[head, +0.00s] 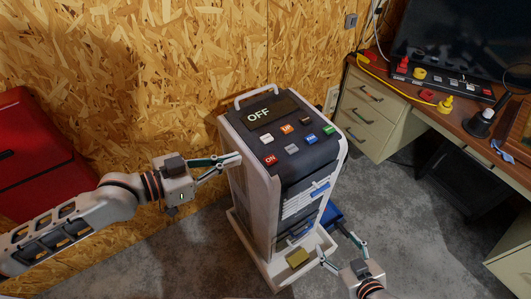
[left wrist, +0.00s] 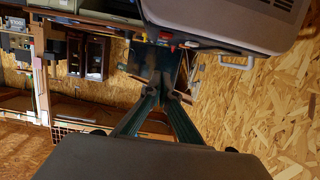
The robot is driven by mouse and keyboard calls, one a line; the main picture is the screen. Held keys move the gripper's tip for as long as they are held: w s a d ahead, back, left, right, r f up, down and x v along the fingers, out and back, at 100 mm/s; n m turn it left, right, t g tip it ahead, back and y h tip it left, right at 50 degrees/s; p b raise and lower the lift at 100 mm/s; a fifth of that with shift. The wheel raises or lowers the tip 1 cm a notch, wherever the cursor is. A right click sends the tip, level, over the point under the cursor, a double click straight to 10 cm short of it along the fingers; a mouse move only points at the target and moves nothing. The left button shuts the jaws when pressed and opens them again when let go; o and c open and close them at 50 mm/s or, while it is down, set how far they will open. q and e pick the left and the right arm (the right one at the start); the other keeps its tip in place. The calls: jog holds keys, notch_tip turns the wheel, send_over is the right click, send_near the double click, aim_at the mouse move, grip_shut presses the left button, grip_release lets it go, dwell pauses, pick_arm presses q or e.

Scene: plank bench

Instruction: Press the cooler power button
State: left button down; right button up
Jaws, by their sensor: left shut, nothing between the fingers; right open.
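The cooler (head: 290,180) is a tall white and dark grey unit standing on the floor. Its display (head: 265,112) reads "OFF". The sloped top panel carries several coloured buttons, including a red one marked "ON" (head: 270,160) at the near left corner. My left gripper (head: 238,158) is shut and empty, its tips at the cooler's upper left edge, left of the red button; I cannot tell if they touch. In the left wrist view its fingers (left wrist: 165,95) meet, with the cooler (left wrist: 240,20) at top right. My right gripper (head: 333,244) is open, low by the cooler's front right.
A yellow sponge-like block (head: 298,258) lies on the cooler's front ledge. A wood-topped desk (head: 440,115) with drawers, a power strip and a dark screen stands at right. A red cabinet (head: 40,155) is at left. Chipboard wall stands behind; the space above the panel is clear.

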pick_arm(q)
jog(key=shift+a+r, duration=0.1)
jog(key=shift+r, duration=0.15)
jog(key=shift+w, duration=0.1)
send_over(263, 165)
notch_tip(263, 165, down, 2)
jog(key=shift+f+p, duration=0.1)
jog(key=shift+p, duration=0.25)
notch_tip(263, 165, down, 3)
jog(key=shift+w+r+b, duration=0.1)
jog(key=shift+r+b, duration=0.05)
jog(key=shift+b, duration=0.15)
jog(key=shift+f, duration=0.75)
